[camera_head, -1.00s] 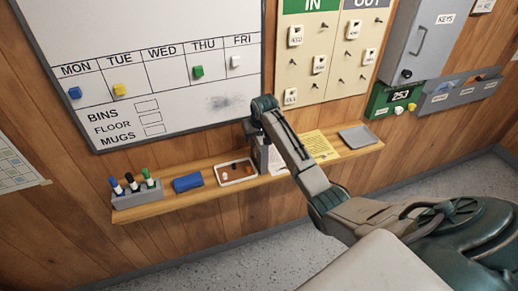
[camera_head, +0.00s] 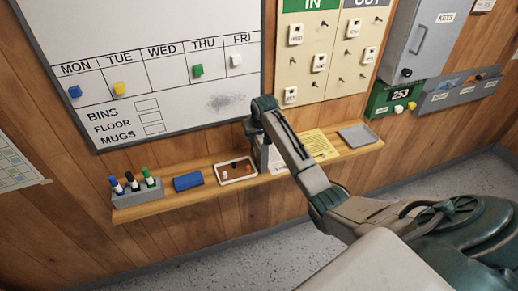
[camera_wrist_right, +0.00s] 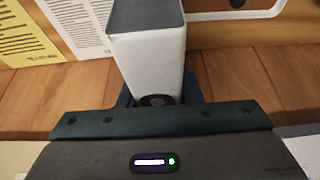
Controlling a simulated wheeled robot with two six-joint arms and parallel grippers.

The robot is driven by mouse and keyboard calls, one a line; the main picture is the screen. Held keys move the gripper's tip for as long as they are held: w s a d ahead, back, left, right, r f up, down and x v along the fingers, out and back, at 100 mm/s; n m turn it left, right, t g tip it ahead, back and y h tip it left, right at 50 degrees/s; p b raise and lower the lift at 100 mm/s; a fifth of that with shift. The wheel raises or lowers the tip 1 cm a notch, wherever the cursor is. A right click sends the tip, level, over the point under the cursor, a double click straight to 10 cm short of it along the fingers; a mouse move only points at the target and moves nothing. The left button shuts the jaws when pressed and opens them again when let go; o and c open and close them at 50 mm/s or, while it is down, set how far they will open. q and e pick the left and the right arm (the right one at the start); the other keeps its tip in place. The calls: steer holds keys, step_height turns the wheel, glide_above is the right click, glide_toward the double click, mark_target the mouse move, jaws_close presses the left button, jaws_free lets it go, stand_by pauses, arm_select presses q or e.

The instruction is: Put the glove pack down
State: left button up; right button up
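A white box with a grey end, which I take to be the glove pack (camera_wrist_right: 152,55), stands out between the fingers of my right gripper (camera_wrist_right: 160,92) in the right wrist view. One teal finger lies along each side of it, and the gripper looks shut on it. In the head view my right gripper (camera_head: 257,128) points down at the wooden shelf (camera_head: 210,190), with the pack (camera_head: 261,157) partly hidden beneath it. I cannot tell whether the pack touches the shelf. My left gripper is not in view.
On the shelf left of the pack are a white-rimmed tray (camera_head: 236,181), a blue block (camera_head: 187,182) and a marker holder (camera_head: 137,189). To the right lie a yellow sheet (camera_head: 318,145) and a grey pad (camera_head: 357,136). The whiteboard (camera_head: 190,110) hangs close behind.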

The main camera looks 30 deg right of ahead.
jaws_close()
steer(key=shift+r, duration=0.1)
